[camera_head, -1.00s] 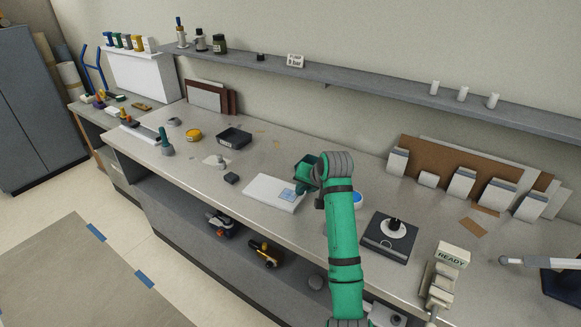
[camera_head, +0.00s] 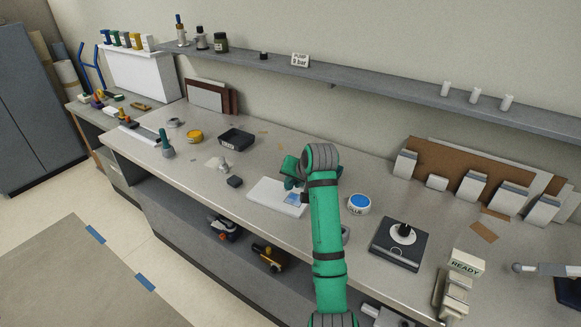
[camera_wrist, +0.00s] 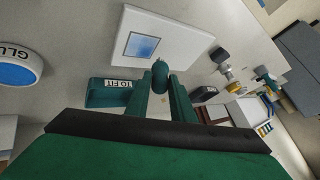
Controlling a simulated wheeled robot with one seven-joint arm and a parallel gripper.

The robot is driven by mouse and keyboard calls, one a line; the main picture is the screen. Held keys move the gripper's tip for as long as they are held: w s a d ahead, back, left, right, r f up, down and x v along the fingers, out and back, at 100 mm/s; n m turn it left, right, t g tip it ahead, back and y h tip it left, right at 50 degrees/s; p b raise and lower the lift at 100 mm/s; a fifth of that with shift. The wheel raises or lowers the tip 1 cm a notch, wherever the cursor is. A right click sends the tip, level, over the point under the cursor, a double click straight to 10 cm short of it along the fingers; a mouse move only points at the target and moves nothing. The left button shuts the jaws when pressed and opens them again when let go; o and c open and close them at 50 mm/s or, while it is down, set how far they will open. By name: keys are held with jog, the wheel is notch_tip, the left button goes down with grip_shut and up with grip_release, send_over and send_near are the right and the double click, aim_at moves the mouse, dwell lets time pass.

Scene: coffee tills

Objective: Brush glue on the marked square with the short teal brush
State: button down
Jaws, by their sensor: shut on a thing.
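My gripper (camera_head: 292,170) is shut on the short teal brush (camera_wrist: 160,74) and hangs over the rear edge of a white board. The brush's rounded end shows between the two teal fingers (camera_wrist: 162,92) in the wrist view. The white board (camera_head: 265,194) lies flat on the bench. The marked square (camera_head: 292,198) on it is blue, and shows fully in the wrist view (camera_wrist: 141,46), beside the brush. I cannot tell whether the bristles touch the board. The glue pot (camera_head: 359,204), with a blue top, stands right of the board in the head view.
A dark tray (camera_head: 236,139) and a yellow tin (camera_head: 195,136) stand behind and left of the board. A small dark block (camera_head: 234,182) is close to its left. A black-based device (camera_head: 399,244) and a READY sign (camera_head: 466,262) stand to the right.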

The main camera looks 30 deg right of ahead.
jog(key=r, duration=0.2)
jog(key=shift+s+d+r, duration=0.1)
jog(key=shift+s+r, duration=0.1)
jog(key=shift+r, duration=0.1)
jog(key=shift+w+r, duration=0.15)
jog(key=shift+r, duration=1.7)
jog(key=shift+d, duration=0.1)
jog(key=shift+s, duration=0.2)
jog(key=shift+w, duration=0.15)
jog(key=shift+a, duration=0.25)
jog(key=shift+s+a+f, duration=0.3)
jog(key=shift+s+a, duration=0.25)
jog(key=shift+a, duration=0.05)
